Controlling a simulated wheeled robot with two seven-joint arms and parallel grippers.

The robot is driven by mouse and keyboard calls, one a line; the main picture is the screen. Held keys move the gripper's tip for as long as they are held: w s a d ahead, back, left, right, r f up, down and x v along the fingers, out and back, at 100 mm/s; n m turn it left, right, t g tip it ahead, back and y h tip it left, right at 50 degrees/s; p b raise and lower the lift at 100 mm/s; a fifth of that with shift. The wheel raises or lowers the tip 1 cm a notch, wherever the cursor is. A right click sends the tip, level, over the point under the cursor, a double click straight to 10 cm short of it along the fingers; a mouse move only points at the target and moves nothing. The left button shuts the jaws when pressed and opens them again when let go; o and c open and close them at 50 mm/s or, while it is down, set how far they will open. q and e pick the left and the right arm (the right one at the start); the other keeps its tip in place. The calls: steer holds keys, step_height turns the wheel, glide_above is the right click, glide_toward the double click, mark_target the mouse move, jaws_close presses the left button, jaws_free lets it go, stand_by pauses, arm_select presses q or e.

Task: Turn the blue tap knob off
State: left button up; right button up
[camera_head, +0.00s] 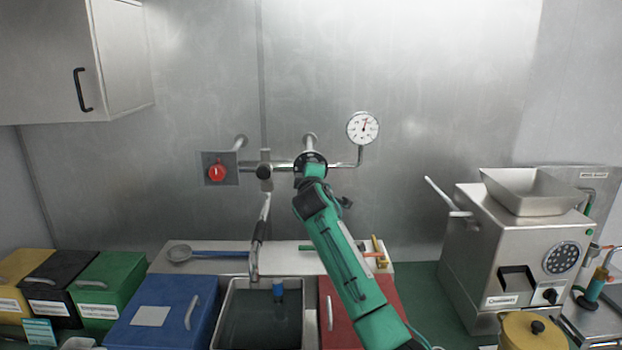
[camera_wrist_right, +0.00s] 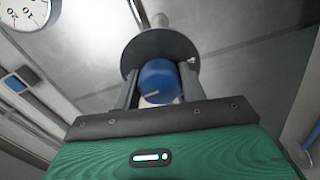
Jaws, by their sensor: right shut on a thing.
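The blue tap knob (camera_wrist_right: 159,80) shows in the right wrist view, between the two fingers of my right gripper (camera_wrist_right: 160,92). The gripper is shut on it. A grey round disc sits just behind the knob. In the head view my right gripper (camera_head: 311,162) is up at the wall pipe, and the knob is hidden behind it. A short white mark shows low on the knob's face. My left gripper is in neither view.
A red knob (camera_head: 217,172) sits on a wall plate to the left. A pressure gauge (camera_head: 362,127) stands right of my gripper. The faucet spout (camera_head: 256,245) hangs over a sink (camera_head: 231,305) of dark water. A steel grinder (camera_head: 515,250) stands at right.

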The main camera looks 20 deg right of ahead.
steer(key=shift+f+m, duration=0.1)
steer(key=shift+m, duration=0.4)
steer(key=o, duration=1)
steer(key=b+v, duration=0.4)
steer(key=v, duration=0.9)
steer(key=shift+s, duration=0.4)
